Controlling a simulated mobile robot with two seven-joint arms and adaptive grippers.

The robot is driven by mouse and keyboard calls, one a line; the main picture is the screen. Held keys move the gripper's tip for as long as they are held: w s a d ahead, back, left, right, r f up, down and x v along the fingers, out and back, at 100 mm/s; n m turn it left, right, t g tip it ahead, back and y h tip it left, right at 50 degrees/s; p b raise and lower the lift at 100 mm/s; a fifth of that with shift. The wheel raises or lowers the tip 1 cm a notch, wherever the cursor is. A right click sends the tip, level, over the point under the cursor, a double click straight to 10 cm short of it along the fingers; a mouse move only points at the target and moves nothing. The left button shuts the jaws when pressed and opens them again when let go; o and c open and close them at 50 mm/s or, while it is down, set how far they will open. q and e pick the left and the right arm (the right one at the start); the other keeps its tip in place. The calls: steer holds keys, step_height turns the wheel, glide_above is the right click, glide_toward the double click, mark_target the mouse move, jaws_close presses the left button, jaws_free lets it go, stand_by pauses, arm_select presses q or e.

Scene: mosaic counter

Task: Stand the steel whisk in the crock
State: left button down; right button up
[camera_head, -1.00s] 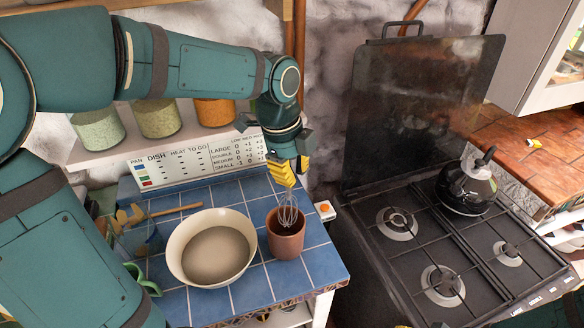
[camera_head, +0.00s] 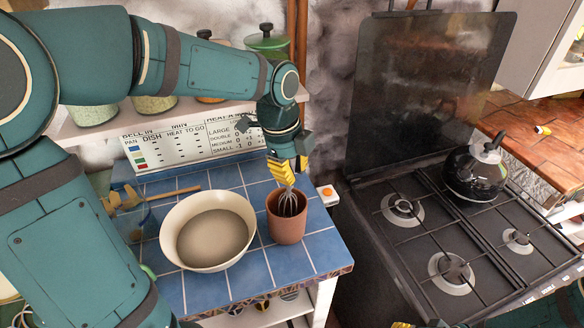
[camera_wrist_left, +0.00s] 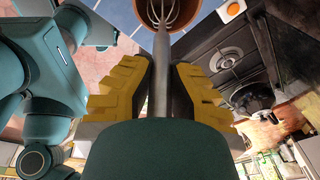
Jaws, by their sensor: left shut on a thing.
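The steel whisk (camera_head: 288,205) hangs upright, its wire loops inside the mouth of the brown clay crock (camera_head: 287,230). My left gripper (camera_head: 288,173) is above the crock, with its yellow fingers shut on the whisk's handle. In the left wrist view, the whisk's grey handle (camera_wrist_left: 161,75) runs between the yellow fingers (camera_wrist_left: 160,90) and its wires reach into the crock (camera_wrist_left: 190,10). Whether the wires touch the crock's bottom is hidden. A sliver of yellow at the bottom edge looks like my right gripper (camera_head: 402,325); its jaws are cut off.
A cream bowl (camera_head: 172,245) stands just left of the crock on the blue tiled counter (camera_head: 260,270). Wooden-handled utensils (camera_head: 165,194) lie behind the bowl. A switch with an orange button (camera_head: 327,193) is right of the crock. The stove (camera_head: 425,235) holds a black kettle (camera_head: 474,175).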

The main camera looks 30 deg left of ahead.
arm_select(q)
steer(key=shift+f, duration=0.25)
steer(key=shift+c, duration=0.6)
jaws_free()
steer(key=shift+r+p, duration=1.25)
steer(key=shift+r, duration=0.45)
steer(key=shift+r+p, duration=2.65)
steer(key=shift+r, duration=0.7)
steer(key=shift+f, duration=0.1)
